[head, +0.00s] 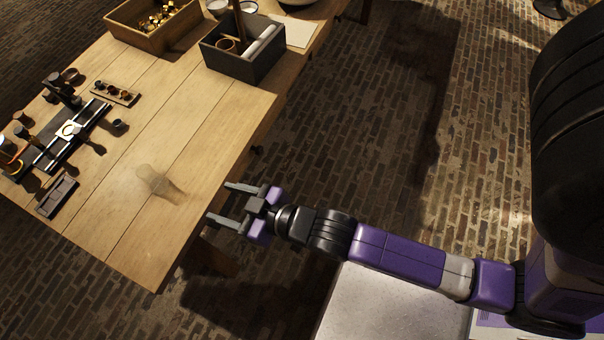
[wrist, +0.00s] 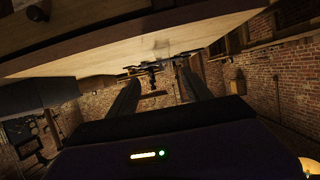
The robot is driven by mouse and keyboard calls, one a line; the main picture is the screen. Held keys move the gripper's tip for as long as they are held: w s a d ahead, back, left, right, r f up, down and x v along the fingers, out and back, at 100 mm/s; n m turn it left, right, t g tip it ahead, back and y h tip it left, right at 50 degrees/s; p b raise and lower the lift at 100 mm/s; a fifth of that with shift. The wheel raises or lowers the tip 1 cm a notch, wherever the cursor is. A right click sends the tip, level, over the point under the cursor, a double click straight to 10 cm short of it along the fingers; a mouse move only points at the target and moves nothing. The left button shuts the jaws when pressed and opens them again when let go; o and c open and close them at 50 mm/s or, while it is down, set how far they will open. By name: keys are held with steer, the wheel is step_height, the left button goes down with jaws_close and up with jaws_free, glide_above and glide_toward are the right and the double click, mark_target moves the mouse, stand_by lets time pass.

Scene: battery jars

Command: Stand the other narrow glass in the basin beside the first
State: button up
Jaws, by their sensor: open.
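A clear narrow glass (head: 150,177) is on the near part of the wooden table, faint against the wood, with a shadow to its lower right. I cannot tell whether it is upright. My gripper (head: 217,201) is open and empty at the table's right edge, to the right of the glass and apart from it, fingers pointing left towards it. The fingers also show in the wrist view (wrist: 158,73), with nothing between them. A bowl (head: 297,2) is cut off by the head view's top edge; I cannot tell whether it is the basin. No other glass is clear.
On the wooden table (head: 215,120), a dark box (head: 270,66) and a wooden tray of brass pieces (head: 133,37) stand at the back. A dark rail fixture (head: 48,160) and small parts lie at the left. The table's middle is clear. Brick floor lies to the right.

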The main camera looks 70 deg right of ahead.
steer(key=s+d+r, duration=0.1)
steer(key=s+r, duration=0.4)
steer(key=s, duration=0.5)
steer(key=s+d+r+t, duration=0.1)
steer(key=s+r, duration=0.4)
steer(key=s, duration=0.5)
steer(key=shift+s, duration=0.3)
steer(key=o, duration=0.3)
steer(key=shift+s+d+r, duration=0.15)
steer(key=shift+s+r, duration=0.15)
steer(key=shift+r, duration=0.1)
steer(key=shift+o, duration=0.2)
